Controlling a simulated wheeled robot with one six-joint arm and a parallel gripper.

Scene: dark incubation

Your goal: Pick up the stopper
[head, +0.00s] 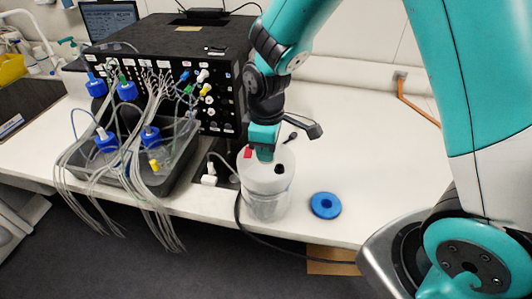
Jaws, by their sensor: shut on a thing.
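My gripper (264,156) points down at the top of a whitish translucent cylindrical container (266,200) near the front edge of the bench. Its teal jaws are shut, and what is between them is mostly hidden; it appears to be the stopper at the container's top. I cannot tell whether it is clear of the container. A small black round spot (279,169) and a red piece (248,152) show on the container's top, beside the jaws.
A blue ring-shaped disc (325,205) lies on the white bench (385,165), right of the container. A black instrument box and a dark tray (178,172) of blue-capped bottles with many thin tubes stand left. A black cable runs along the front edge. The bench to the right is mostly clear.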

